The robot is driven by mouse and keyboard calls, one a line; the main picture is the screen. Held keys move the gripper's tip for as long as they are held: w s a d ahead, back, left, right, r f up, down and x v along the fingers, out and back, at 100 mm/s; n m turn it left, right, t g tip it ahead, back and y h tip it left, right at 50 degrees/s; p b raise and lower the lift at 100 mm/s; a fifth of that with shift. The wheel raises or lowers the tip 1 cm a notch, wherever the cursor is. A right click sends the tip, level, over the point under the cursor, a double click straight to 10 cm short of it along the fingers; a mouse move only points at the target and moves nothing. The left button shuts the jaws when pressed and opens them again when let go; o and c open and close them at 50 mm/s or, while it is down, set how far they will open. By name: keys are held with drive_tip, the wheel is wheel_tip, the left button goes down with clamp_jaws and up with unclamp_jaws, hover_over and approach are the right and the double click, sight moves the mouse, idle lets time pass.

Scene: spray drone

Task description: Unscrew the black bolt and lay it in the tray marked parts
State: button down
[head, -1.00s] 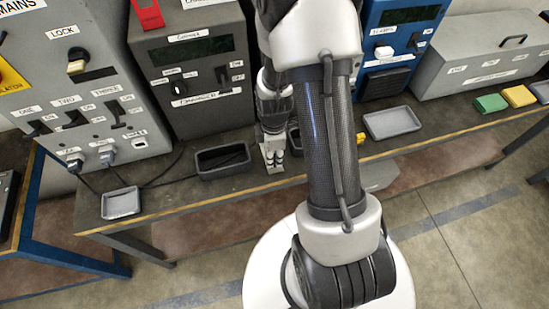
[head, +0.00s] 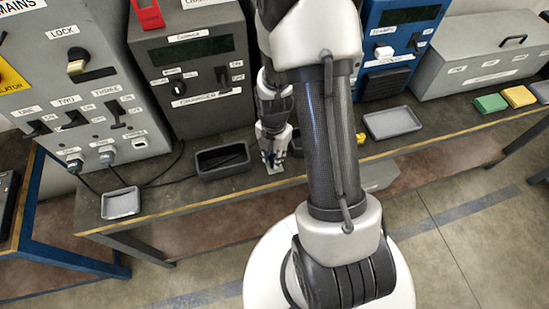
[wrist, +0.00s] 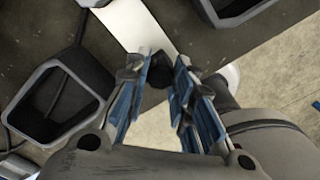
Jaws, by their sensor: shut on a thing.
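The black bolt (wrist: 159,73) shows in the wrist view as a dark knob between my fingertips, at the end of a pale flat plate (wrist: 133,22). My gripper (wrist: 160,68) is shut on it, with blue-faced fingers on both sides. In the head view my gripper (head: 272,163) points down at the pale plate (head: 275,171) near the bench's front edge. The bolt is hidden there, and its thread cannot be seen. Trays on the bench are a dark one (head: 224,174), a small light grey one (head: 121,214) and a grey one (head: 393,134). I cannot read a parts mark on any.
A blue machine (head: 398,50), a grey box (head: 485,70) and coloured blocks (head: 518,96) are at right. My arm hides the bench's middle.

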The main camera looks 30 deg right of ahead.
drive_tip(key=n, duration=0.6)
drive_tip(key=shift+r+n+p, duration=0.15)
drive_tip(key=shift+n+p, duration=0.65)
drive_tip(key=shift+n, duration=0.4)
drive_tip(key=p, duration=0.6)
drive_tip(key=shift+w+d+r+n, duration=0.2)
drive_tip(key=shift+w+n, duration=0.1)
drive_tip(key=shift+w, duration=0.1)
drive_tip(key=shift+s+a+f+n+p, duration=0.1)
drive_tip(key=shift+s+f+n+p, duration=0.15)
drive_tip(key=shift+p, duration=2.7)
drive_tip(key=c, duration=1.3)
unclamp_jaws()
drive_tip(key=shift+s+a, duration=0.1)
drive_tip(key=shift+s, duration=0.05)
drive_tip(key=b, duration=0.3)
drive_tip(key=shift+w+f, duration=0.2)
drive_tip(key=shift+f, duration=0.1)
